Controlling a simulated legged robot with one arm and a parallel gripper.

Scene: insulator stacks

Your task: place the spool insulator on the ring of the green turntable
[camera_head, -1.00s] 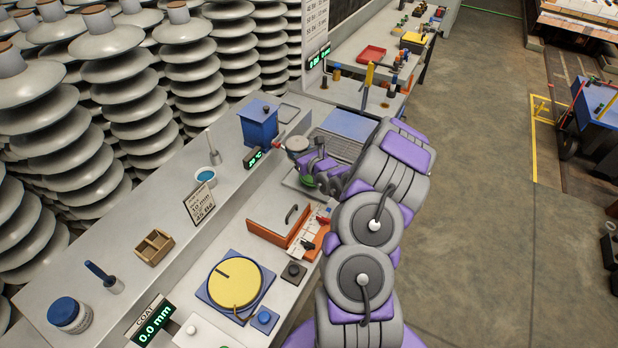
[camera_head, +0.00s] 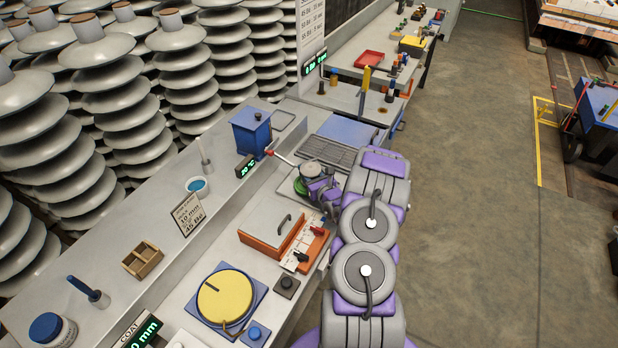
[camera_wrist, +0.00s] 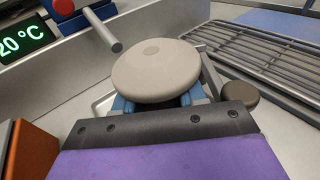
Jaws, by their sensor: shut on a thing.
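The spool insulator shows as a pale grey disc-topped piece (camera_wrist: 157,70) in the wrist view, held between the blue-tipped jaws of my gripper (camera_wrist: 158,104). In the head view the insulator (camera_head: 312,169) is upright over the right side of the green turntable (camera_head: 301,188). My gripper (camera_head: 319,184) is shut on it. The gripper and insulator cover much of the turntable, and its ring is hidden. I cannot tell whether the insulator touches the turntable. In the wrist view the insulator hides what lies below it.
A wire rack (camera_head: 327,151) lies behind. An orange-framed box (camera_head: 272,228) and a yellow disc (camera_head: 225,296) are nearer on the bench.

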